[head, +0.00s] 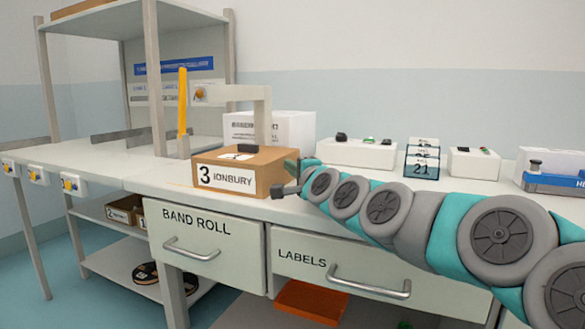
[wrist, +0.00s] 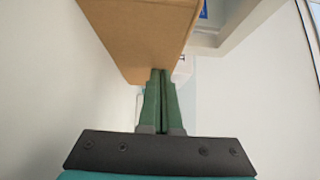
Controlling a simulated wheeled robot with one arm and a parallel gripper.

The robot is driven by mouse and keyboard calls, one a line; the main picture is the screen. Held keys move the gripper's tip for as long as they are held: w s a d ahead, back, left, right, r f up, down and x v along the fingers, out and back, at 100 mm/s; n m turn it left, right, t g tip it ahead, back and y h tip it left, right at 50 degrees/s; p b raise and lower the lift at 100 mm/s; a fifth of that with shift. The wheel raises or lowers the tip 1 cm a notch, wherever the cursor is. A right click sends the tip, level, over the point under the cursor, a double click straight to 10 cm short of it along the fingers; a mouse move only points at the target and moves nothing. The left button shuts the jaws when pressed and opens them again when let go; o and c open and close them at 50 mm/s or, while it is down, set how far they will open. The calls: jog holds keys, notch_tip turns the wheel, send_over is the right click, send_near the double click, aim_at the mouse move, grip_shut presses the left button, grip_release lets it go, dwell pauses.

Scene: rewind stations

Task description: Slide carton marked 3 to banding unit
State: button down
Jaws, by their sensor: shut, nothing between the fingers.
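The carton marked 3 (head: 240,172), a brown box labelled "3 IONBURY", sits on the bench top near its front edge in the head view. In the wrist view the brown carton (wrist: 135,35) fills the upper left. My gripper (head: 285,180) is at the carton's right side in the head view. In the wrist view my gripper's green fingers (wrist: 160,75) are closed together with nothing between them, and their tips are against or very close to the carton. The banding unit appears to be the beige arch machine (head: 250,95) just behind the carton; part of its base is hidden.
A white box (head: 270,128) stands behind the carton. Drawers marked "BAND ROLL" (head: 205,240) and "LABELS" (head: 345,272) are below.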

jog(key=w+a+p, duration=0.1)
jog(key=a, duration=0.1)
jog(key=w+a, duration=0.1)
jog(key=a, duration=0.2)
jog(key=a+p, duration=0.1)
jog(key=a, duration=0.2)
jog(key=shift+w+a+p, duration=0.1)
jog(key=shift+w+p, duration=0.25)
jog(key=shift+w, duration=0.05)
